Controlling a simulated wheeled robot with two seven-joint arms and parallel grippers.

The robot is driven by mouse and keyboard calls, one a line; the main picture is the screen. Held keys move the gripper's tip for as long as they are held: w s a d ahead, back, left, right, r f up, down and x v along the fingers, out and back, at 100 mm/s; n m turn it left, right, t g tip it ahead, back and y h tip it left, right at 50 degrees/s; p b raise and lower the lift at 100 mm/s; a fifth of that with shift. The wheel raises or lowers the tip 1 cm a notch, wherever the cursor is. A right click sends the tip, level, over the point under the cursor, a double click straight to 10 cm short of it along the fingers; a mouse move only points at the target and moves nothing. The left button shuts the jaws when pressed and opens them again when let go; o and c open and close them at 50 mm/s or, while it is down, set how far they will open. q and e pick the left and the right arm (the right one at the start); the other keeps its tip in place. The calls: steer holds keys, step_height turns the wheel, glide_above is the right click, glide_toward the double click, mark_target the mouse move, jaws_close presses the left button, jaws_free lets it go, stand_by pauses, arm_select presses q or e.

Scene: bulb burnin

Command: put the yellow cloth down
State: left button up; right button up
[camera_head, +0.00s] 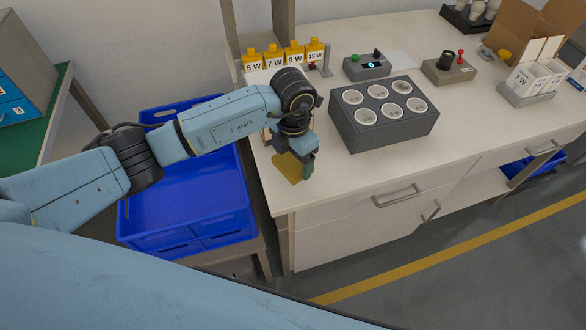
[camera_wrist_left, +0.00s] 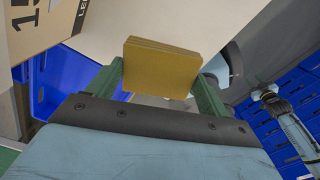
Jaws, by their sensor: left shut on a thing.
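The yellow cloth (camera_head: 288,168) is a flat, mustard-coloured folded pad at the left front end of the pale bench top (camera_head: 330,182). In the head view my left gripper (camera_head: 307,172) is over it, pointing down, and covers part of it. In the left wrist view the cloth (camera_wrist_left: 160,68) stands out between the two green fingers of my left gripper (camera_wrist_left: 160,88), which is shut on it. I cannot tell whether the cloth touches the bench. My right gripper is not in view.
A grey block with several round sockets (camera_head: 385,137) stands just right of my left gripper. Yellow-topped wattage holders (camera_head: 285,55) stand behind the arm. A blue crate (camera_head: 185,205) is left of the bench. The bench's front strip is clear.

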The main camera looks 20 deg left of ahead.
mark_target(293, 169)
arm_select(q)
steer(key=shift+f, duration=2.3)
steer(key=shift+f+b, duration=0.15)
steer(key=shift+b, duration=0.2)
steer(key=o, duration=0.9)
steer(key=shift+c, duration=0.2)
step_height(293, 169, up, 12)
steer(key=shift+r+p, duration=0.2)
steer(key=shift+p, duration=0.4)
